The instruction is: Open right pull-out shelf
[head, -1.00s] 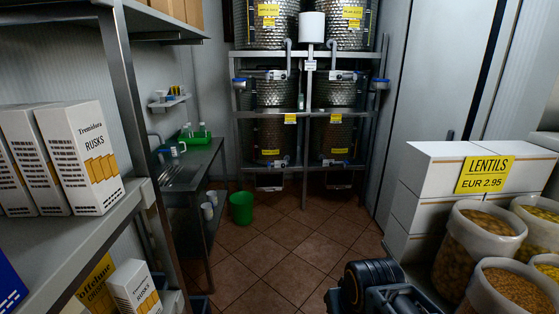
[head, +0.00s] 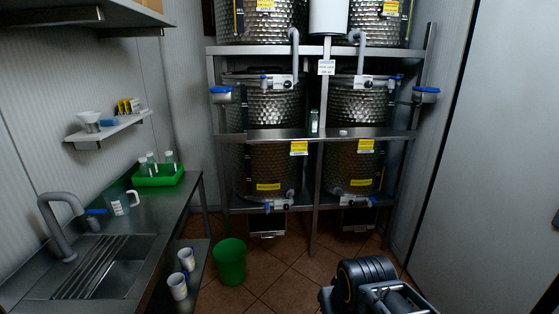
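A steel rack (head: 317,180) of large metal tanks stands against the back wall. Under its lower right tank (head: 356,150) hangs a small dark unit with a pale front edge, which looks like the right pull-out shelf (head: 357,226). It appears pushed in, but it is small and dim. A similar left unit (head: 267,234) hangs under the lower left tank. Part of my folded arm shows at the bottom, right of the middle, well in front of the rack. I cannot make out my gripper's fingers.
A steel sink counter (head: 165,208) runs along the left, with a green tray (head: 158,177) of bottles on it. A green bucket (head: 230,262) stands on the floor before the rack's left side. Tiled floor (head: 285,290) is free in the middle. A pale panel wall (head: 480,150) bounds the right.

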